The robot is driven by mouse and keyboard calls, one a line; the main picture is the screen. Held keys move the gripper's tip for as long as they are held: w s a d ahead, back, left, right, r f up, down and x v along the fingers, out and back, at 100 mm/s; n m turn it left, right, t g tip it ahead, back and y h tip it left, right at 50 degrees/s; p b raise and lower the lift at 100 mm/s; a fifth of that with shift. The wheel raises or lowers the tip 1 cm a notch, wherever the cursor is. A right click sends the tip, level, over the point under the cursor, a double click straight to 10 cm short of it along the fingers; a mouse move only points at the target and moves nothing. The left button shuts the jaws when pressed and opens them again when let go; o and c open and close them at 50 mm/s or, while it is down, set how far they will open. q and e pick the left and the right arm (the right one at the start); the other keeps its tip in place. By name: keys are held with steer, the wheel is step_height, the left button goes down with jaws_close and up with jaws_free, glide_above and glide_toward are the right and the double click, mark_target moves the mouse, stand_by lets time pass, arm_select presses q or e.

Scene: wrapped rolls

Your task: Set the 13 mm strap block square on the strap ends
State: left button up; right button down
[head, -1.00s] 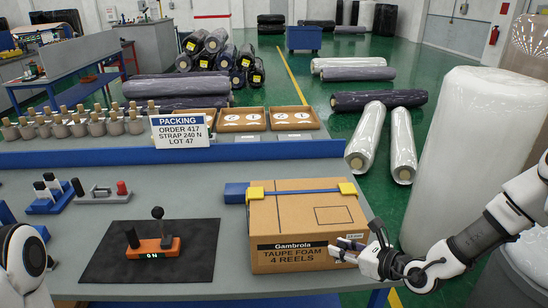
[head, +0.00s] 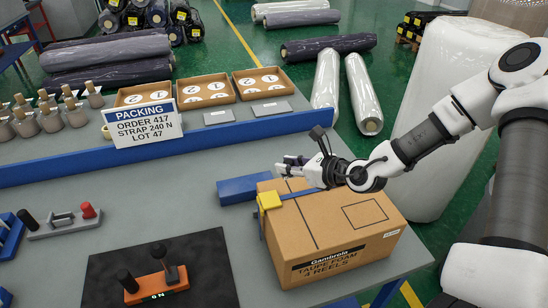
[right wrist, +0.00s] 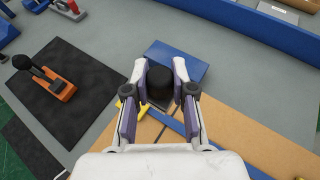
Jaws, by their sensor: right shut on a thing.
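My right gripper (head: 287,166) reaches in from the right over the far left part of the carton's top. In the right wrist view its fingers (right wrist: 160,75) are closed around a dark round-topped piece (right wrist: 160,86) with a grey lower part, apparently the strap block. In the head view the fingers and wrist hide that piece. A blue strap (head: 303,191) runs across the carton (head: 325,225), with a yellow corner guard (head: 269,201) at the left edge. The strap ends cannot be made out. Whether the block touches the strap is unclear. My left gripper is out of view.
A blue block (head: 243,188) lies beside the carton. An orange tool (head: 163,281) with dark handles sits on a black mat (head: 108,270).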

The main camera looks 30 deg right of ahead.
mark_target(288, 197)
step_height(288, 197, down, 5)
steer(key=b, duration=0.5)
steer(key=shift+a+f+b, duration=0.1)
steer(key=shift+f+b, duration=0.1)
steer(key=shift+b, duration=0.15)
steer(key=shift+s+f, duration=0.25)
steer(key=shift+s, duration=0.05)
steer(key=shift+s+f, duration=0.15)
steer(key=shift+f, duration=0.2)
steer(key=shift+f+b, duration=0.25)
steer(key=shift+b, duration=0.1)
steer(key=shift+w+f, duration=0.25)
steer(key=shift+w, duration=0.05)
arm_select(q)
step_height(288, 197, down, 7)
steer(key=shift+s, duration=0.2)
arm_select(e)
steer(key=shift+s, duration=0.1)
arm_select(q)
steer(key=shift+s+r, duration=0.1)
arm_select(e)
steer(key=shift+s+r, duration=0.1)
